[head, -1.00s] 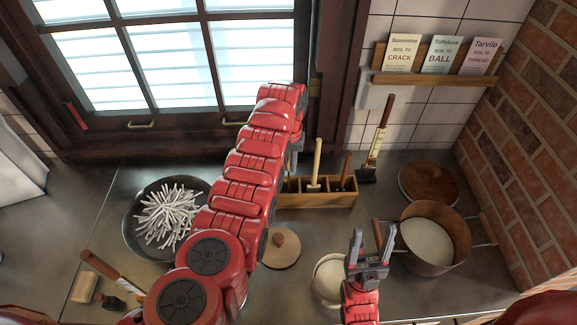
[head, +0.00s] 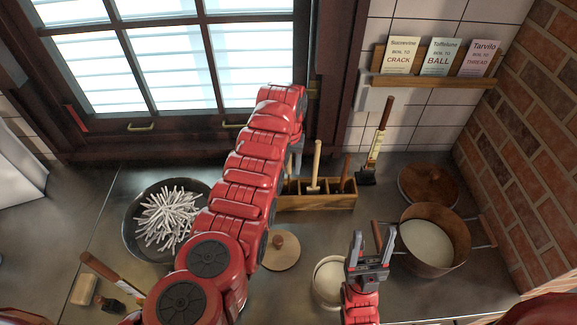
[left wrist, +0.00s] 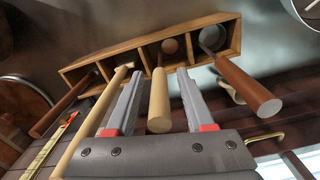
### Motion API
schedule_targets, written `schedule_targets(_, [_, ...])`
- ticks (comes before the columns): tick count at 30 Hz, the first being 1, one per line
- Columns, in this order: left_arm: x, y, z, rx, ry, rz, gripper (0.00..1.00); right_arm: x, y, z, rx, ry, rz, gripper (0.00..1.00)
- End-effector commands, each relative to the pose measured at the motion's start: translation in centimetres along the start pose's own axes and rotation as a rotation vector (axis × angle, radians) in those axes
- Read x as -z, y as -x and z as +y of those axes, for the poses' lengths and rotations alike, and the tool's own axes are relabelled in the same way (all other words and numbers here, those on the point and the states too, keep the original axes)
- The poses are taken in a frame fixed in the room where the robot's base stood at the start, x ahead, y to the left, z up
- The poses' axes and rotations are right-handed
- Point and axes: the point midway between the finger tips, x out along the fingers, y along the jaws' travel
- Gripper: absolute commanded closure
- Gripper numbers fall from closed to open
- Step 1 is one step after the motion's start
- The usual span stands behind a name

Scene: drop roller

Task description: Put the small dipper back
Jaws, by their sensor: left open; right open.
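A wooden rack (head: 315,201) with compartments stands below the window; it fills the top of the left wrist view (left wrist: 215,20). Several handled tools stand in it: a long pale handle (head: 316,165), a dark handle (head: 346,172), a shorter pale handle (left wrist: 159,100) and a brown handle (left wrist: 248,88) beside a grey metal cup (left wrist: 212,39). I cannot tell for sure which is the small dipper. My left gripper (left wrist: 158,103) is open, its fingers either side of the shorter pale handle. In the head view my arm hides the rack's left part. My right gripper (head: 371,244) is open and empty, above the counter.
A pan of white sticks (head: 167,217) stands left. A round wooden lid (head: 281,251) lies in front of the rack. A white-filled pot (head: 328,283) is beside my right gripper, with a large pot (head: 434,240) to its right. A brush (head: 377,143) stands behind.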

Motion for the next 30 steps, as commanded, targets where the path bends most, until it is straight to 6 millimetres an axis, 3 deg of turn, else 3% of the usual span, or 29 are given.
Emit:
schedule_targets(3, [0.2,2.8,0.0,0.000,0.000,0.007,0.47,0.2,-1.3,0.1,0.000,0.000,0.000,0.41])
schedule_targets(15, [0.1,10.3,-0.1,0.000,0.002,0.005,0.47,0.0,0.2,0.0,0.000,0.000,0.000,0.41])
schedule_targets(21, [0.1,11.5,0.0,0.000,0.001,0.002,0.47,-0.1,0.3,0.0,0.000,0.000,0.000,0.41])
schedule_targets(30, [0.0,11.5,0.0,0.001,0.000,0.001,0.47,-0.1,0.3,0.0,0.000,0.000,0.000,0.41])
